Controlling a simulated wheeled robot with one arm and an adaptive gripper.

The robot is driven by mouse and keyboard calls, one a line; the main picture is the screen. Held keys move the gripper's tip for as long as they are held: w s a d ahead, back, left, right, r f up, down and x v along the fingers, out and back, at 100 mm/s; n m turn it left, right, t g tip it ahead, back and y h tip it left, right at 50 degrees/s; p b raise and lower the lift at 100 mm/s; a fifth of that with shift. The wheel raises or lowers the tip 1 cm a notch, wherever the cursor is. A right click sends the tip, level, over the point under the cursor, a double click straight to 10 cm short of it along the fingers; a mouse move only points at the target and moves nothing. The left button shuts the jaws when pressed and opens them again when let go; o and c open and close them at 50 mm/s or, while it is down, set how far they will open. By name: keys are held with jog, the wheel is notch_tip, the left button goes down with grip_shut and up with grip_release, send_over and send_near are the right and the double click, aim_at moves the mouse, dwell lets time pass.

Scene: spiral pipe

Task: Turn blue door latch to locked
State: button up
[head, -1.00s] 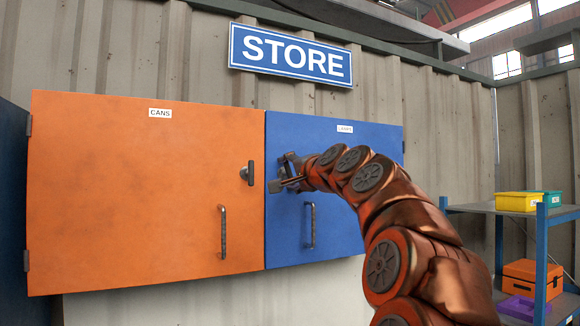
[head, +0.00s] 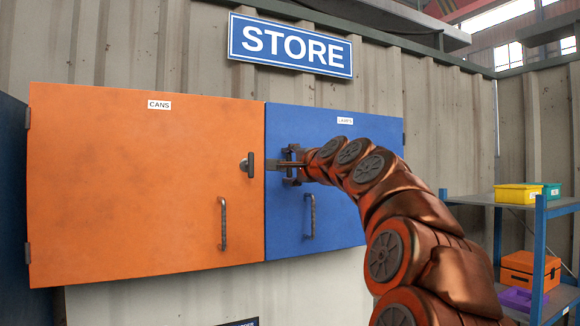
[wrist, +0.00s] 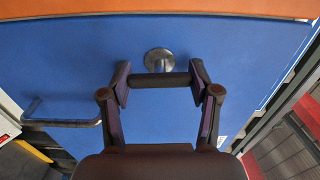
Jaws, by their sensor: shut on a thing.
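The blue door (head: 340,210) is closed, to the right of the orange door. Its latch is a dark bar (wrist: 160,80) in front of a round metal base (wrist: 158,60) in the wrist view. The bar runs parallel to the edge between the two doors, so it stands upright on the door. My gripper (wrist: 160,77) is shut on the bar, with one fingertip at each end of it. In the head view my gripper (head: 290,165) is at the upper left of the blue door, and its fingers largely hide the latch.
The orange door (head: 140,190) has its own upright latch (head: 250,165) just left of my gripper. The blue door's pull handle (head: 310,216) is just below my gripper and shows at left in the wrist view (wrist: 60,122). Shelves (head: 545,210) stand at right.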

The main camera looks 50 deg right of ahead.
jog(key=o, duration=1.2)
jog(key=shift+c, duration=0.2)
jog(key=shift+s, duration=0.1)
jog(key=v, duration=1.2)
jog(key=shift+a, duration=0.1)
